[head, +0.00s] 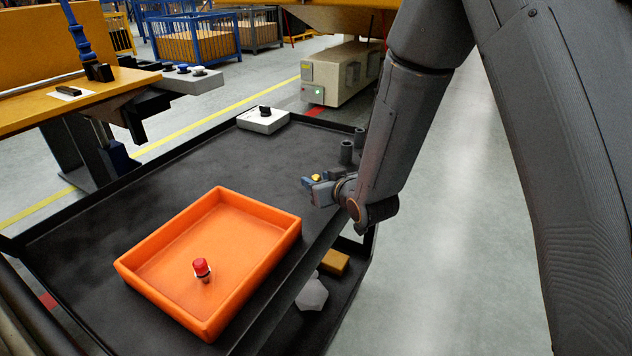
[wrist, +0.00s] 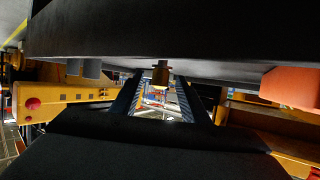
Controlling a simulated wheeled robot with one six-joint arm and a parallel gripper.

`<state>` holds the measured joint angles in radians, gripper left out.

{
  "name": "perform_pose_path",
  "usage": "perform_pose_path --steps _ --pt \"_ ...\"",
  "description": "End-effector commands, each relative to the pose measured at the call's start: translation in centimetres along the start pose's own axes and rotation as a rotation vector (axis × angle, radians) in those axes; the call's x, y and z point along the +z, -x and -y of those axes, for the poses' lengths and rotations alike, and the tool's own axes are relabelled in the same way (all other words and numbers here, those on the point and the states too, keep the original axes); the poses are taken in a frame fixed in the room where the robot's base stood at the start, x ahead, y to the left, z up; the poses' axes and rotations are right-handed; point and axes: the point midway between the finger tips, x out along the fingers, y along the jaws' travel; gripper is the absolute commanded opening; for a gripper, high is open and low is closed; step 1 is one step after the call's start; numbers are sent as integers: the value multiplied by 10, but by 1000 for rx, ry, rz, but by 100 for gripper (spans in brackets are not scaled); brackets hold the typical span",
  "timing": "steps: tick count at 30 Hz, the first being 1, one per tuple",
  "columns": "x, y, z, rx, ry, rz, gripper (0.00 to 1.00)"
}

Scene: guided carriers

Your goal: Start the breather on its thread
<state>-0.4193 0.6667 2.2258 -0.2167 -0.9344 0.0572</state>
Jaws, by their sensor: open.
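In the wrist view, which looks upside down, my open fingers (wrist: 158,98) stand apart. A small brass-coloured piece with a dark flange (wrist: 160,77) shows in line with the gap between them, not visibly touched. A yellow spot (head: 316,178) beside the fingers in the head view is probably this piece. Which part carries the thread cannot be told.
Two grey posts (head: 346,152) stand at the cart's right edge, close behind my gripper. A white block with a black knob (head: 263,120) sits at the far end. The black cart top (head: 175,170) between it and the tray is bare. A brown block (head: 335,262) lies below.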

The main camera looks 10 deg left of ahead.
Motion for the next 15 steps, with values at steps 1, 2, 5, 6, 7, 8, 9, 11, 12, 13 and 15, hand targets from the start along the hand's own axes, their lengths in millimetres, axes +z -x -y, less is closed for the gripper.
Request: perform_pose_path --steps 1,2,5,6,7,8,9,11,12,13,15 --pt "0 -6 1 -1 0 1 41" --pt "0 -9 0 0 0 1 41" --pt "0 -14 0 0 0 1 41" --pt "0 -15 0 0 0 0 41" --pt "0 -15 0 0 0 0 41" --pt "0 -15 0 0 0 0 41" --pt "0 -15 0 0 0 0 41" --pt "0 -15 0 0 0 0 41" --pt "0 -15 0 0 0 0 40" --pt "0 -15 0 0 0 0 34" --pt "0 -15 0 0 0 0 23"
